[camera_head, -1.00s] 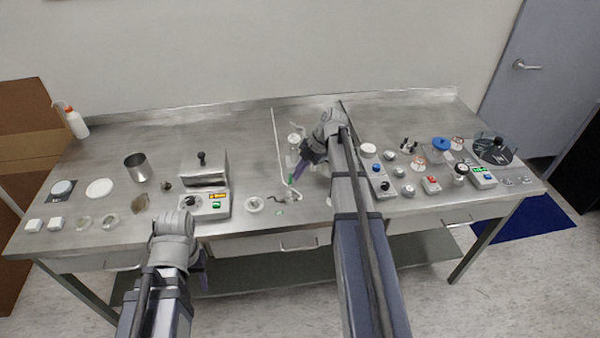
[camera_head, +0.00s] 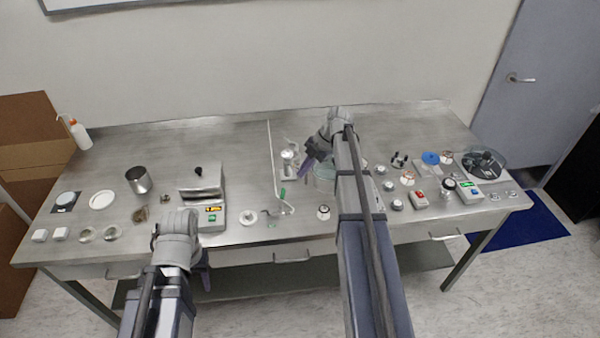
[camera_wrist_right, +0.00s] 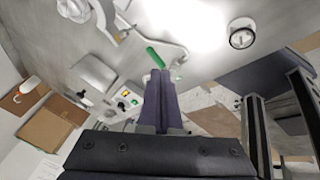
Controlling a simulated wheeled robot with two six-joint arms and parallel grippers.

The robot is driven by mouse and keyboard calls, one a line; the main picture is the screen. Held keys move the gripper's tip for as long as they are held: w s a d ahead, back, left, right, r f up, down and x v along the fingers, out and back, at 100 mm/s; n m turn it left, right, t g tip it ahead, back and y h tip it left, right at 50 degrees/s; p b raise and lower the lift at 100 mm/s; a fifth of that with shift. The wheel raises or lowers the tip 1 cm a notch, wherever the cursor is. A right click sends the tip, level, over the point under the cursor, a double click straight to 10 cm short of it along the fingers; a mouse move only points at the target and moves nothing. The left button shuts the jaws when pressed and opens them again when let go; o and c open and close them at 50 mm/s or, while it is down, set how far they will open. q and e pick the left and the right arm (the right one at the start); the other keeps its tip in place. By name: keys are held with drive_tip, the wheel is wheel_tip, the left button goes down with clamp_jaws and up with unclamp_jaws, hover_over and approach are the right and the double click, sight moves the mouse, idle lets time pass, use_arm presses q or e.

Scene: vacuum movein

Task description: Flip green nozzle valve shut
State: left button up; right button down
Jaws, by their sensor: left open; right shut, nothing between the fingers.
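The green nozzle valve lever (camera_head: 283,193) is on the thin white stand and tubing at the middle of the bench. In the right wrist view the green lever (camera_wrist_right: 155,57) lies just beyond my right fingertips, slanting, on a white curved tube. My right gripper (camera_head: 306,168) is shut and empty, with its purple fingers up and to the right of the lever in the head view. In the wrist view its fingers (camera_wrist_right: 160,72) are close to the lever's end; I cannot tell whether they touch. My left gripper (camera_head: 204,280) is open, low in front of the bench.
A boxy device with a lit display (camera_head: 211,209) stands left of the lever. A glass vessel (camera_head: 324,178) is beside my right gripper. Knobs, a white balance (camera_head: 467,191) and a round black plate (camera_head: 483,163) crowd the right side.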

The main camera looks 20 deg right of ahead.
use_arm(q)
wheel_tip(320, 180, up, 4)
drive_tip(key=shift+f+p, duration=0.15)
drive_tip(key=shift+p, duration=1.05)
use_arm(e)
drive_tip(key=r, duration=0.1)
drive_tip(key=d+r, duration=0.1)
drive_tip(key=r, duration=0.1)
drive_tip(key=shift+w+d+r, duration=0.2)
drive_tip(key=shift+d+r, duration=0.15)
drive_tip(key=shift+d, duration=0.05)
use_arm(q)
wheel_tip(320, 180, down, 3)
drive_tip(key=b, duration=0.3)
drive_tip(key=shift+f, duration=0.2)
use_arm(e)
drive_tip(key=s+a+f+m+g+h, duration=0.1)
drive_tip(key=s+a+f+m+h, duration=0.1)
drive_tip(key=s+a+m, duration=0.7)
drive_tip(key=s+a+f+m+g+h, duration=0.1)
drive_tip(key=s+a+f+m+h, duration=0.2)
drive_tip(key=s+a+m, duration=0.5)
drive_tip(key=s+a+h, duration=0.1)
drive_tip(key=s+a, duration=0.5)
drive_tip(key=a, duration=0.7)
drive_tip(key=shift+f+m, duration=0.35)
drive_tip(key=shift+m, duration=0.05)
drive_tip(key=shift+s, duration=0.1)
